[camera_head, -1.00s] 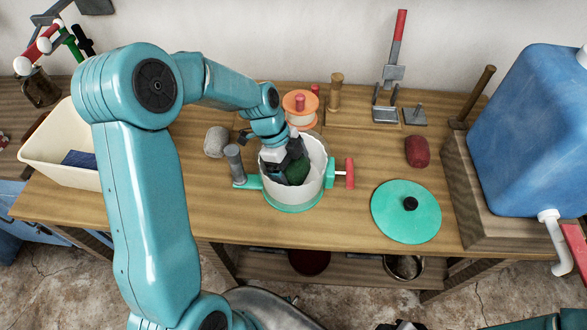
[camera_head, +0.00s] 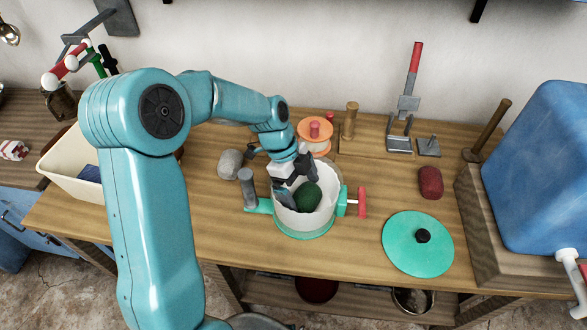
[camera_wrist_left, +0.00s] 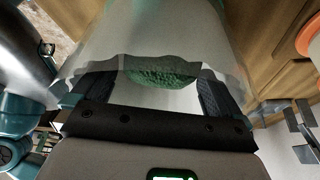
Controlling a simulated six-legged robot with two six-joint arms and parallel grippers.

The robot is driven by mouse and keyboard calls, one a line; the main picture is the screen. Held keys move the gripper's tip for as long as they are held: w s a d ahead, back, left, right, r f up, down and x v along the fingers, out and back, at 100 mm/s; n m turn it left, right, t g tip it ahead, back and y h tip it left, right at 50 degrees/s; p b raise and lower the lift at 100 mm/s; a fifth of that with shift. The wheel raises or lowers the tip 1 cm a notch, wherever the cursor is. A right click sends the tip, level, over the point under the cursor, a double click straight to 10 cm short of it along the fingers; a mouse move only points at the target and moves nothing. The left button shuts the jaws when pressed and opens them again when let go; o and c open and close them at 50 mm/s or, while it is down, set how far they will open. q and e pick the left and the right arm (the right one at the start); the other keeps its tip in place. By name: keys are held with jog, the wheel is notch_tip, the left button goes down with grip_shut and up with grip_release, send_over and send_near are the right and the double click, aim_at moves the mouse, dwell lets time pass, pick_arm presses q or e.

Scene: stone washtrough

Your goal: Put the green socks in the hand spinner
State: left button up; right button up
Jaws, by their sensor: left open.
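The green socks (camera_head: 308,198) are a rounded, textured bundle inside the white tub of the hand spinner (camera_head: 300,221), which has a green base, a grey post on the left and a red handle on the right. My left gripper (camera_head: 292,190) reaches into the tub from above, beside the socks. In the left wrist view its fingers stand apart, with the socks (camera_wrist_left: 160,72) showing between and beyond the tips. Whether a finger touches the socks I cannot tell. My right gripper is not in view.
A green lid (camera_head: 410,254) with a black knob lies right of the spinner. A red bundle (camera_head: 430,183) and a grey bundle (camera_head: 230,164) lie on the table. A cream bin (camera_head: 66,187) stands at the left, a blue tank (camera_head: 545,170) at the right.

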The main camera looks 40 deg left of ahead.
pick_arm(q)
jog(key=v, duration=0.9)
jog(key=shift+d, duration=0.1)
